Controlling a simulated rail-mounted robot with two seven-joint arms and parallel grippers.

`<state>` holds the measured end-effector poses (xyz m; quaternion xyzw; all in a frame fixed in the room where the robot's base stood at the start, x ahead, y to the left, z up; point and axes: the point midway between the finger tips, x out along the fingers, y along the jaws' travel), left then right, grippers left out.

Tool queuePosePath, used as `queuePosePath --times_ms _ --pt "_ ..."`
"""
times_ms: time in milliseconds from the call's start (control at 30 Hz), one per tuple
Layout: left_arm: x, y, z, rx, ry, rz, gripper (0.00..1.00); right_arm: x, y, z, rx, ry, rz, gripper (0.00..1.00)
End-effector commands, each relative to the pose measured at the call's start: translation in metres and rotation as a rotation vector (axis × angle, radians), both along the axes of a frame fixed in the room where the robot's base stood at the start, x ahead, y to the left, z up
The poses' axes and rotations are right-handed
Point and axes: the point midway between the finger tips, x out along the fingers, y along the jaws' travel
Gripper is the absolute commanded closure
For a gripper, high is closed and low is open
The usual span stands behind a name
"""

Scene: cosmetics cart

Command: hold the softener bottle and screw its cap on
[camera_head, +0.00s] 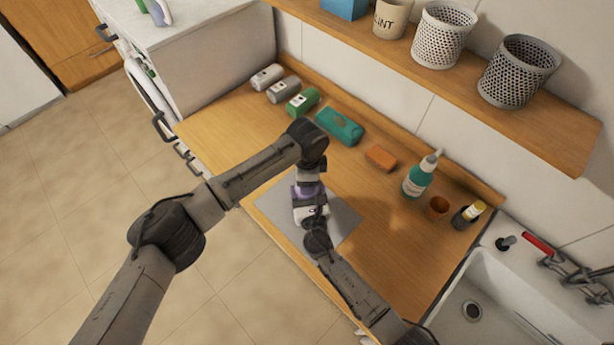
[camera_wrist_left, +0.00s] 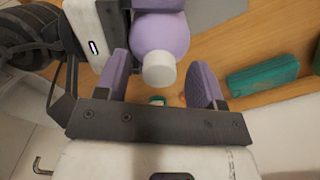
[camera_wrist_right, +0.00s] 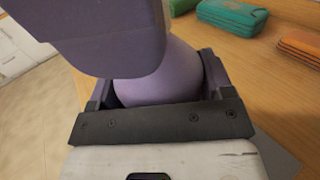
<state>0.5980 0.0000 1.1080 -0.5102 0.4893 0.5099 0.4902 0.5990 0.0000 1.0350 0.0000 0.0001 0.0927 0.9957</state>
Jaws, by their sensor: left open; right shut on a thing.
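The purple softener bottle (camera_head: 308,190) stands over a grey mat, mostly covered by my arms in the head view. In the left wrist view its purple body (camera_wrist_left: 162,32) carries a white cap (camera_wrist_left: 159,70) on its top; I cannot tell how tight it sits. My right gripper (camera_head: 312,212) is shut on the bottle, with fingers on both sides of its body (camera_wrist_right: 160,85) in the right wrist view. My left gripper (camera_wrist_left: 158,84) is open above the bottle, its purple-padded fingers on either side of the cap with gaps. A purple block, seemingly a left finger, hides the bottle's upper part in the right wrist view.
The grey mat (camera_head: 275,205) lies on the wooden counter. A teal spray bottle (camera_head: 418,178) and brown cup (camera_head: 437,208) stand right, near the sink (camera_head: 500,290).

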Motion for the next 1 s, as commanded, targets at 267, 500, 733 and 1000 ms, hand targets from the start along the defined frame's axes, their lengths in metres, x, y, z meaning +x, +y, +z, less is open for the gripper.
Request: queuePosePath --times_ms 267,500,733,1000 --pt "0.0 -0.001 0.012 -0.003 -0.002 0.0 0.38 0.0 0.0 0.0 0.0 0.0 0.0 0.92" --pt "0.0 -0.001 0.054 -0.002 -0.003 -0.001 0.38 0.0 0.0 0.0 0.0 0.0 0.0 0.92" --pt "0.0 -0.001 0.093 -0.002 -0.001 -0.001 0.38 0.0 0.0 0.0 0.0 0.0 0.0 0.92" --pt "0.0 0.0 0.117 -0.001 -0.001 0.0 0.38 0.0 0.0 0.0 0.0 0.0 0.0 0.92"
